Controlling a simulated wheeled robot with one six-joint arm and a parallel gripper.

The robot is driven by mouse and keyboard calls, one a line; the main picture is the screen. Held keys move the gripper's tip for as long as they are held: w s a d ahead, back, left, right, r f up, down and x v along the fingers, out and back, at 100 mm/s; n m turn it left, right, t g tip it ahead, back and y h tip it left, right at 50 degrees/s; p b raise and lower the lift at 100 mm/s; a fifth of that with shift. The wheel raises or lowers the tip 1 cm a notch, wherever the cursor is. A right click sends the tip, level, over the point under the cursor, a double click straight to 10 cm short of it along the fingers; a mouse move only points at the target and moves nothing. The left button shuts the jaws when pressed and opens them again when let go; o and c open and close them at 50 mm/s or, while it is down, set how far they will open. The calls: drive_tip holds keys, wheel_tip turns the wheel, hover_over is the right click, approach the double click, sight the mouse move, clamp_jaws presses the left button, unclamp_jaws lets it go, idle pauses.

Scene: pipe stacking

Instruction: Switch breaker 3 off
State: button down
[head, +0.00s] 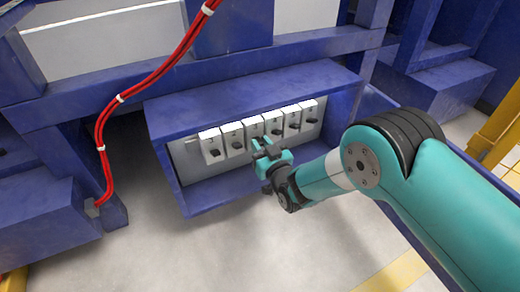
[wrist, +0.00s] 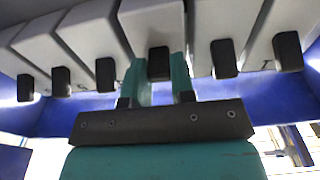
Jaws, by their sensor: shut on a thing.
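A row of white breakers sits in a blue open-fronted box (head: 250,88), each with a black lever. My gripper (head: 262,148) reaches the row from the right, in front of breaker 3 (head: 252,126), third from the left in the head view, and hides its lever there. In the wrist view, my gripper's green fingers (wrist: 161,82) stand on either side of one black lever (wrist: 159,63), shut on it. The tiny labels are unreadable in the wrist view. I cannot tell from the lever whether it is on or off.
Neighbouring levers (wrist: 105,74) and (wrist: 223,58) stand close on both sides of the fingers. A red cable bundle (head: 135,91) hangs left of the box. Blue frame beams surround it. The grey floor (head: 230,240) in front is clear.

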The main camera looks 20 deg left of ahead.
wheel_tip(320, 180, down, 2)
drive_tip(key=b, duration=0.4)
drive_tip(key=t+y+b, duration=0.1)
drive_tip(key=b, duration=0.3)
drive_tip(key=shift+w+d+t+y+b, duration=0.1)
drive_tip(key=shift+w+t+y+b, duration=0.05)
drive_tip(key=shift+t+y+b, duration=0.2)
drive_tip(key=b, duration=0.4)
drive_tip(key=shift+r+y, duration=0.25)
drive_tip(key=c, duration=1)
unclamp_jaws()
drive_tip(key=shift+o, duration=0.2)
drive_tip(key=shift+r, duration=0.1)
